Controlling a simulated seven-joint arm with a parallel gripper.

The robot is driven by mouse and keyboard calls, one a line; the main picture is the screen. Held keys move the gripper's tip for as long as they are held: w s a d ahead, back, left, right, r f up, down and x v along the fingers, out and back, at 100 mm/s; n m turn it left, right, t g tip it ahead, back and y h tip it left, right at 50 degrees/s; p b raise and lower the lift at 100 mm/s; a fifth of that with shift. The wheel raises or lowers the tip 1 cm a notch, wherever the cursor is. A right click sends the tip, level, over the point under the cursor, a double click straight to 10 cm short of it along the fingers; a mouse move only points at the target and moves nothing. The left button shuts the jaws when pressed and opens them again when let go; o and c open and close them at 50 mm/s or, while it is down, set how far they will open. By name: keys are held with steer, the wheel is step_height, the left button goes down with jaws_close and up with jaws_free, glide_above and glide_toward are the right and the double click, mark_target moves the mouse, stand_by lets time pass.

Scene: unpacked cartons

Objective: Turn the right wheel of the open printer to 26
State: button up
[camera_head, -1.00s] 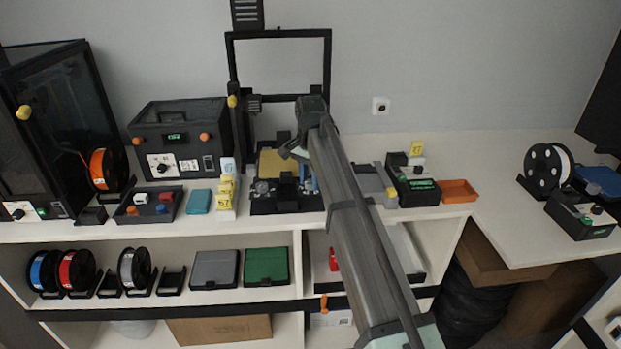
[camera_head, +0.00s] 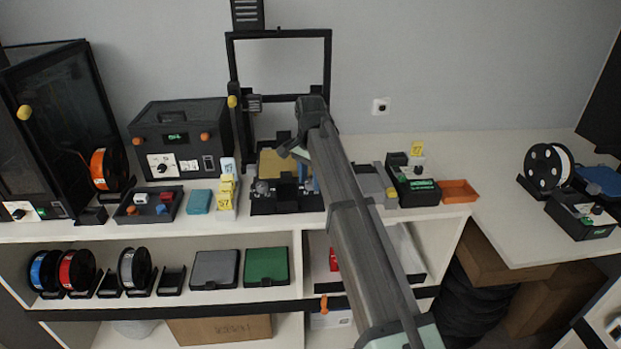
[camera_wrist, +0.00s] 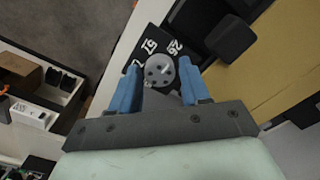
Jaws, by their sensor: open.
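The open printer (camera_head: 279,34) is a black upright frame with a tan bed (camera_head: 274,163) in the middle of the worktop. Its right wheel (camera_wrist: 160,70) is a round grey disc with several dark holes, on a black plate (camera_wrist: 150,42) with white numbers. I can read 26 at the wheel's upper edge and 67 to its upper left; another mark is partly covered. My gripper (camera_wrist: 160,79) is open, with one blue finger on each side of the wheel. I cannot tell whether the fingers touch it. In the head view my arm hides the right wheel; the left wheel (camera_head: 262,187) shows.
A black block (camera_wrist: 231,38) stands close to the wheel's right in the wrist view. A black device (camera_head: 414,187) and an orange tray (camera_head: 459,191) stand to the right.

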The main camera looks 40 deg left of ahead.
mark_target(311, 182)
step_height(311, 182, up, 14)
stand_by(0.6)
steer(key=shift+f, duration=0.1)
stand_by(0.4)
